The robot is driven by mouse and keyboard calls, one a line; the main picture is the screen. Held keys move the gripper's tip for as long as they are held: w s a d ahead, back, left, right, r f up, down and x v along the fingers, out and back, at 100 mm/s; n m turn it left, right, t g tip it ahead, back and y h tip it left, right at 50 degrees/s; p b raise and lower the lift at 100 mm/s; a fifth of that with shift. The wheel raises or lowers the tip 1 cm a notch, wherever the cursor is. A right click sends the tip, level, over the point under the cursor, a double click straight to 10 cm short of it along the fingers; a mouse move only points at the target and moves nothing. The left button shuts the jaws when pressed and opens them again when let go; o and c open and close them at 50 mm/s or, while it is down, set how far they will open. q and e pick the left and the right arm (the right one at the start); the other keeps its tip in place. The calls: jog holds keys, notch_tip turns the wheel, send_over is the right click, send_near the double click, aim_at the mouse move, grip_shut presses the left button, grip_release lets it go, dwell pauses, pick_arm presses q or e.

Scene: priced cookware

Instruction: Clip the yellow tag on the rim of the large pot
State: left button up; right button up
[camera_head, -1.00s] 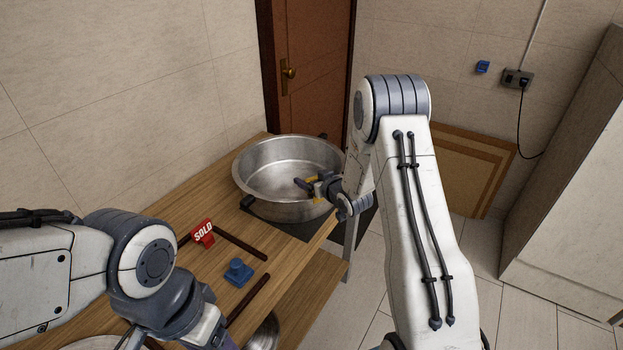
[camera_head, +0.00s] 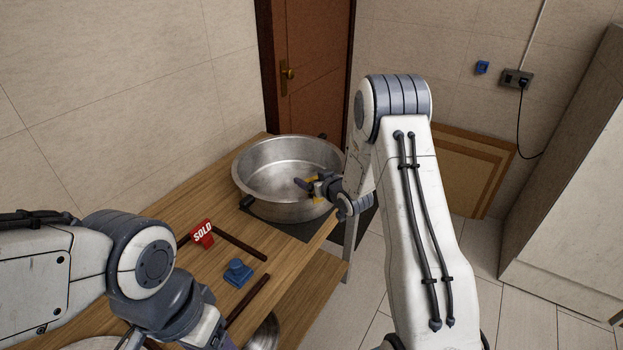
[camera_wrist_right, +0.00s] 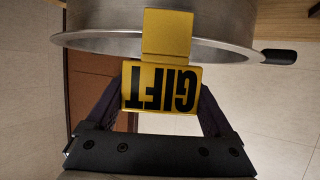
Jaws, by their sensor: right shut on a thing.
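The large pot (camera_head: 285,213) is a wide silver metal pot with dark handles, standing on a dark mat at the far end of the wooden counter. My right gripper (camera_head: 309,186) is at the pot's near right rim and is shut on the yellow tag (camera_wrist_right: 162,88). The tag reads GIFT, upside down in the right wrist view, and its upper clip part overlaps the pot's rim (camera_wrist_right: 95,38). I cannot tell whether the clip straddles the rim. My left arm shows at the lower left; its fingertips are out of view.
A blue tag-like piece (camera_head: 238,272) lies nearer. A door is behind the pot, and a wall is on the left.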

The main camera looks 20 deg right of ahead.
jog(key=shift+f, duration=0.25)
jog(key=shift+f+b, duration=0.65)
jog(key=shift+b, duration=0.1)
jog(key=o, duration=1.1)
jog(key=shift+s+r, duration=0.1)
jog(key=b+v, duration=0.2)
jog(key=v, duration=0.8)
jog(key=shift+s, duration=0.2)
